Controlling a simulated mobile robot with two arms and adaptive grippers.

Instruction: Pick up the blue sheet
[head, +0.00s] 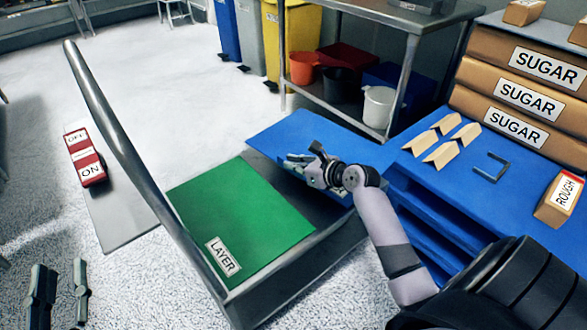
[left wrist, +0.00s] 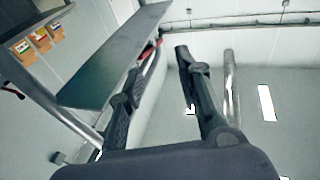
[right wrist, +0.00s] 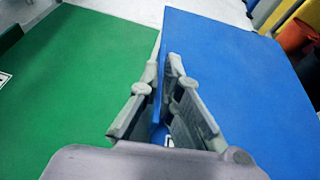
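The blue sheet (head: 300,130) lies flat-looking beside the green sheet (head: 235,205), with a dark, shadowed strip between them in the head view. My right gripper (head: 292,163) is at the blue sheet's near-left edge and covers part of it. In the right wrist view the fingers (right wrist: 161,62) are close together, with the edge of the blue sheet (right wrist: 225,75) running between them; they look shut on it. My left gripper (head: 60,270) is low at the left of the head view, away from the sheets, empty, with its fingers (left wrist: 160,62) apart.
A metal rail (head: 120,150) runs along the green sheet, which has a LAYER label. A red ON/OFF switch (head: 85,160) is at left. A shelf with buckets (head: 378,105) stands behind.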

